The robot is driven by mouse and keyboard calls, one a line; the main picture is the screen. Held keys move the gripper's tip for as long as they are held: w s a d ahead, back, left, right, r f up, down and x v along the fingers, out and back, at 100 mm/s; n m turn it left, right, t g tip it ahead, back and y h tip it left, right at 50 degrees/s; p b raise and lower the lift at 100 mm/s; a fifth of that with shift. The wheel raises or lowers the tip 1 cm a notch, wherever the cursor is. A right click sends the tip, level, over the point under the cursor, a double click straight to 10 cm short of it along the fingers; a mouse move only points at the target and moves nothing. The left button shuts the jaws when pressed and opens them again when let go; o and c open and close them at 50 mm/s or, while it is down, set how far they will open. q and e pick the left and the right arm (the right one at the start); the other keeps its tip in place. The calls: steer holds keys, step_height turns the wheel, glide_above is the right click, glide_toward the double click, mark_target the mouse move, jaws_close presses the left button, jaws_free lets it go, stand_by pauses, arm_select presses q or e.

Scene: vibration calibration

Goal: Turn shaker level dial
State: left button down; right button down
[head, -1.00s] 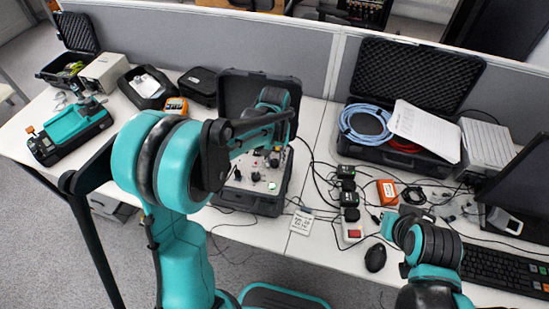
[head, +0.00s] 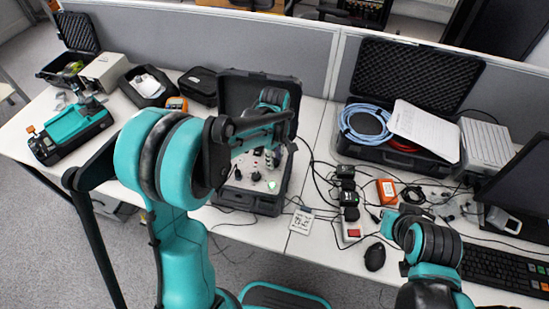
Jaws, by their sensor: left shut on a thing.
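The shaker unit is a black case with its lid up (head: 222,100) and a grey control panel (head: 245,190) facing up, in the middle of the head view. Several small knobs and connectors and a green spot (head: 271,186) show on the panel. My left arm reaches across from the left, and its wrist hangs over the far part of the panel. My left gripper (head: 271,152) points down there and is shut on a small panel knob, seemingly the level dial. The fingertips and the dial are mostly hidden and too small to make out. My right gripper cannot be made out at the lower right.
Right of the shaker lie black cables and a power strip (head: 350,228), an orange box (head: 387,191) and a mouse (head: 375,257). An open case (head: 360,152) with a blue cable stands behind them. A grey partition (head: 200,45) runs behind the desk.

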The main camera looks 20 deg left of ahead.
arm_select(q)
steer(key=n, duration=0.5)
steer(key=shift+n, duration=0.4)
stand_by(0.3)
steer(key=c, duration=1.3)
jaws_free()
steer(key=shift+o, duration=0.2)
step_height(320, 180, up, 12)
